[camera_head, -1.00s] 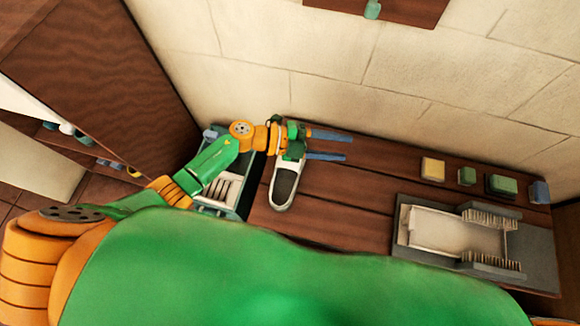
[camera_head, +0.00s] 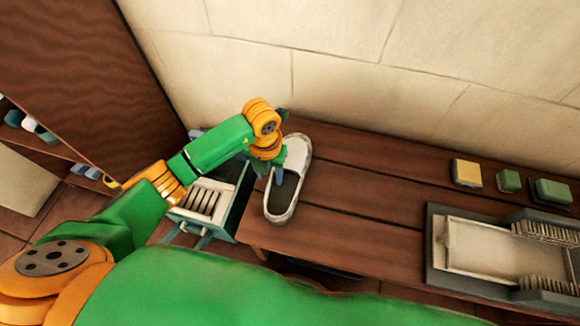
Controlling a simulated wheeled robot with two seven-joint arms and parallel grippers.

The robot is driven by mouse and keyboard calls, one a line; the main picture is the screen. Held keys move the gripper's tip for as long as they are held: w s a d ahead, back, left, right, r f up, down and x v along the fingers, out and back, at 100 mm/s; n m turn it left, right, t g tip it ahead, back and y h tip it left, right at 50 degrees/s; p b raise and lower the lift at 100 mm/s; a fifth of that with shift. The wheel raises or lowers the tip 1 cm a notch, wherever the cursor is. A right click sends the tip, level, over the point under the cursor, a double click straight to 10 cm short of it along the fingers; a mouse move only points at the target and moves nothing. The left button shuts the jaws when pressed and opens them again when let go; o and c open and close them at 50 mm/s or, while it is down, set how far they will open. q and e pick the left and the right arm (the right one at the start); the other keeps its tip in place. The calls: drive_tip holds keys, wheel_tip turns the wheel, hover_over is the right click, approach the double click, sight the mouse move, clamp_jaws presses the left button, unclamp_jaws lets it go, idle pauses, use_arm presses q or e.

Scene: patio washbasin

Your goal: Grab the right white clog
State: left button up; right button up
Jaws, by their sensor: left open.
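A white clog (camera_head: 296,160) with a dark grey insole lies on the brown wooden counter (camera_head: 350,205), near its left end. It is the only clog I can make out. My left gripper (camera_head: 273,186) is open, its blue fingers pointing down the picture at the clog's left edge. The gripper body covers part of that edge. I cannot tell whether the fingers touch the clog or are just above it. My right gripper is not in view.
A teal rack (camera_head: 236,209) with white slats stands just left of the clog. A yellow sponge (camera_head: 467,172) and green blocks (camera_head: 509,180) line the back right. A grey tray (camera_head: 436,262) with brushes lies at the right. The counter's middle is clear. A pale wall (camera_head: 350,70) rises behind.

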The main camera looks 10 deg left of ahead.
use_arm(q)
clamp_jaws()
idle(1.3)
